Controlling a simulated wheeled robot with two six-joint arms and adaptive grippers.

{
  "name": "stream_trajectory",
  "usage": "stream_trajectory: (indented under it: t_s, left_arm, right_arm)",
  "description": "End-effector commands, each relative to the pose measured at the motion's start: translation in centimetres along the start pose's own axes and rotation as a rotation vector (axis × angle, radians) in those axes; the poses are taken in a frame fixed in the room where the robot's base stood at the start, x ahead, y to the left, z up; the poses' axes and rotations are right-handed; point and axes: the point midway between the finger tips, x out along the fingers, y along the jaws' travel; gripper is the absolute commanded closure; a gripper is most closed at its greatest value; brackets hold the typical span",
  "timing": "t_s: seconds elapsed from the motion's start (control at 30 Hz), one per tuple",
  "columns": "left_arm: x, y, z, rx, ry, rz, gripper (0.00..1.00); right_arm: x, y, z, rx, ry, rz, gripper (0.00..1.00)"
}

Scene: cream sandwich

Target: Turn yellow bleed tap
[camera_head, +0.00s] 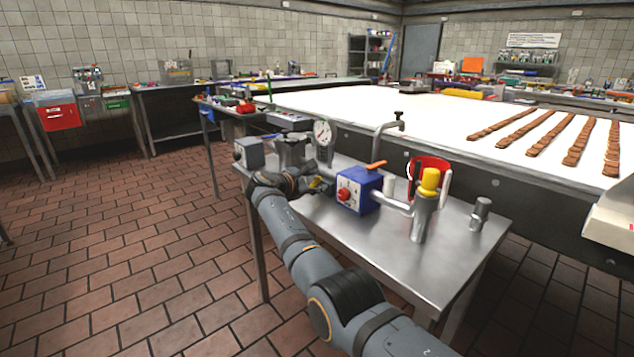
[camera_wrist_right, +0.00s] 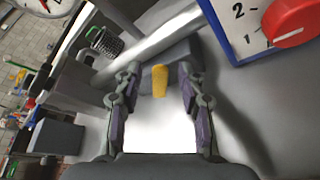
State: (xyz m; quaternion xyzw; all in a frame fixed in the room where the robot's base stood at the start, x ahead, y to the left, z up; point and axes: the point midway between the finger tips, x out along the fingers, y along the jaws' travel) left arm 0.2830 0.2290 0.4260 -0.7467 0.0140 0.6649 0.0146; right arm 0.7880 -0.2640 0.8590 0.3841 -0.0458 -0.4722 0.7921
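The yellow bleed tap (camera_wrist_right: 160,80) is a small upright yellow lever in the right wrist view. It also shows as a small yellow spot in the head view (camera_head: 318,184), partly hidden by my right gripper. My right gripper (camera_head: 306,183) is over the steel table (camera_head: 375,245), left of the blue box (camera_head: 358,190). In the right wrist view its fingers are spread, one on each side of the tap. A gap shows between the tap and each finger. My left gripper is not in view.
The blue box has a red dial (camera_wrist_right: 294,20) and an orange lever (camera_head: 376,165). A pressure gauge (camera_head: 323,132) stands behind my gripper. A yellow-capped steel cylinder (camera_head: 421,215) and a red container (camera_head: 443,165) stand to the right. A long white conveyor (camera_head: 420,125) lies behind.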

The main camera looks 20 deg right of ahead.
Motion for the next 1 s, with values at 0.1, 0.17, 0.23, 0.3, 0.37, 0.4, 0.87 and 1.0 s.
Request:
stream_trajectory:
  t_s: [0.1,0.17,0.23,0.3,0.37,0.4,0.87,1.0]
  left_arm:
    - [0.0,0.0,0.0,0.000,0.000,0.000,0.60]
    - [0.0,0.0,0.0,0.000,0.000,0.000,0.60]
    - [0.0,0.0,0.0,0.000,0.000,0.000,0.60]
    - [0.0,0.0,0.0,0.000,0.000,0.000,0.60]
    - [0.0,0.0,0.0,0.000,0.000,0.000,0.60]
    - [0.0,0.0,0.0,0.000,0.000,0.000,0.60]
    - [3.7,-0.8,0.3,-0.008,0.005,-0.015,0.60]
    - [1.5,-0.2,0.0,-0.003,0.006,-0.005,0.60]
  right_arm:
    - [0.0,0.0,0.0,0.000,0.000,0.000,0.64]
    - [0.0,0.0,0.0,0.000,0.000,0.000,0.73]
    - [0.0,0.0,0.0,0.000,0.000,0.000,0.82]
    - [0.0,0.0,0.0,0.000,0.000,0.000,0.92]
    - [0.0,0.0,0.0,0.000,0.000,0.000,1.00]
    - [0.0,0.0,0.0,0.000,0.000,0.000,1.00]
    - [0.1,-1.3,-0.2,0.214,0.000,0.088,1.00]
    - [0.3,-2.1,-0.6,0.368,0.000,0.151,1.00]
